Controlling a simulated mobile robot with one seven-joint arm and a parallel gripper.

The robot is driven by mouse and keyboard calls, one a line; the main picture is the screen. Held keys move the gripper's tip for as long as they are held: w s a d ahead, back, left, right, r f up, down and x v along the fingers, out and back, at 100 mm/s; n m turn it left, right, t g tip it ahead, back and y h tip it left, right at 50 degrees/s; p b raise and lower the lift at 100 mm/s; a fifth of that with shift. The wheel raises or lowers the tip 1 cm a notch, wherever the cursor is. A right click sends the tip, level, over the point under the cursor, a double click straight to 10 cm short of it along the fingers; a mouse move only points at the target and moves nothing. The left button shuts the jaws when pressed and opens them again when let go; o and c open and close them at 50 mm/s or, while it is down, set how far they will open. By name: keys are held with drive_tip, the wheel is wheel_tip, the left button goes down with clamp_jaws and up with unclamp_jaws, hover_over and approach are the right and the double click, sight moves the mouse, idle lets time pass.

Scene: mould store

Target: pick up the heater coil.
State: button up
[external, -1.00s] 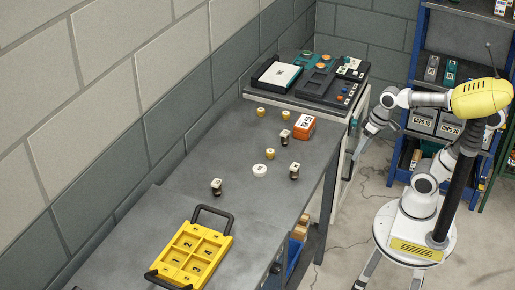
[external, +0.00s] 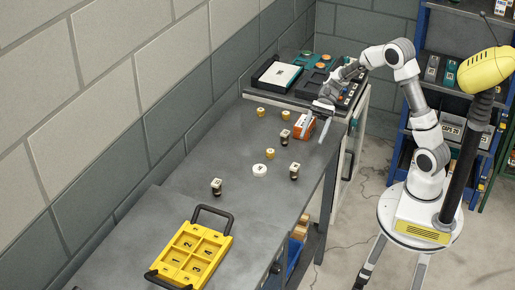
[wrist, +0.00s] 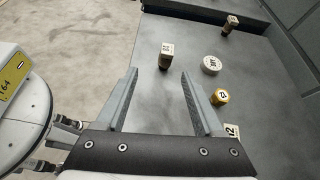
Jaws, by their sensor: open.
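I cannot tell for sure which small part is the heater coil. Several lie on the grey bench (external: 205,225): a white round disc (external: 259,170), a small yellow-brass part (external: 270,154), two more brass parts (external: 261,111) (external: 285,115), and dark blocks with pale tops (external: 295,171) (external: 285,136) (external: 216,186). In the wrist view, a pale-topped block (wrist: 166,55) stands beyond my open fingers (wrist: 159,74); the disc (wrist: 211,65) and brass part (wrist: 220,97) lie to the right.
A yellow compartment tray (external: 211,258) with black handles lies at the near end of the bench. A cabinet at the far end carries dark trays and a white-topped case (external: 277,75). A block wall borders the left. Blue shelving (external: 417,60) stands behind my arm.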

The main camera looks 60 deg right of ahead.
sight(295, 164)
drive_tip(key=shift+m+t+y, duration=0.3)
drive_tip(key=shift+m+y, duration=0.1)
drive_tip(key=shift+m, duration=0.2)
drive_tip(key=x, duration=0.4)
drive_tip(key=b+x, duration=0.1)
drive_tip(key=x, duration=0.3)
drive_tip(key=w+b+x, duration=0.1)
drive_tip(key=x, duration=0.2)
drive_tip(key=shift+w+a+f, duration=0.15)
drive_tip(key=shift+a+f, duration=0.1)
drive_tip(key=shift+f, duration=0.15)
drive_tip(key=b+x, duration=0.1)
drive_tip(key=x, duration=0.3)
drive_tip(key=shift+s+f+b, duration=0.2)
drive_tip(key=shift+f+b, duration=0.05)
drive_tip(key=shift+b, duration=0.1)
drive_tip(key=shift+w+a+f, duration=0.1)
drive_tip(key=shift+a, duration=0.35)
drive_tip(key=shift+c, duration=0.3)
clamp_jaws()
